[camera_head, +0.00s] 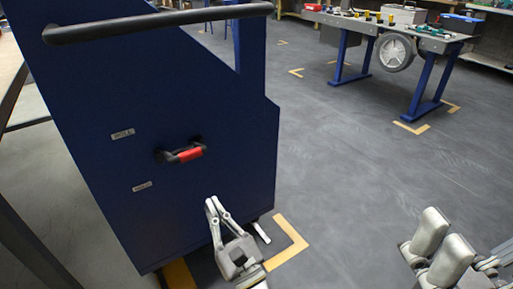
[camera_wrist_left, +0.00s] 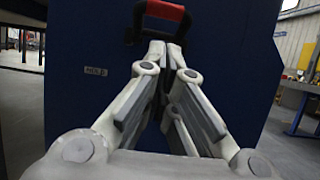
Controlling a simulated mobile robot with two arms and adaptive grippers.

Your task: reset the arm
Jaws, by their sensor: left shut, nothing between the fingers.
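My left gripper (camera_head: 212,204) is shut and empty in front of the blue cabinet's side panel, below and right of its red-gripped handle (camera_head: 184,155). In the left wrist view the fingertips (camera_wrist_left: 166,48) come together just below the same handle (camera_wrist_left: 164,12); whether they touch it I cannot tell. My right gripper (camera_head: 440,246) is at the lower right of the head view, above the floor and away from the cabinet. Its two finger pads show, but their opening is unclear.
The blue cabinet (camera_head: 90,165) fills the left, with a black push bar (camera_head: 160,24) on top and small labels on its side. A workbench (camera_head: 405,32) with blue legs, tools and a wheel stands at the back right. The grey floor (camera_head: 350,150) between is clear, with yellow corner marks.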

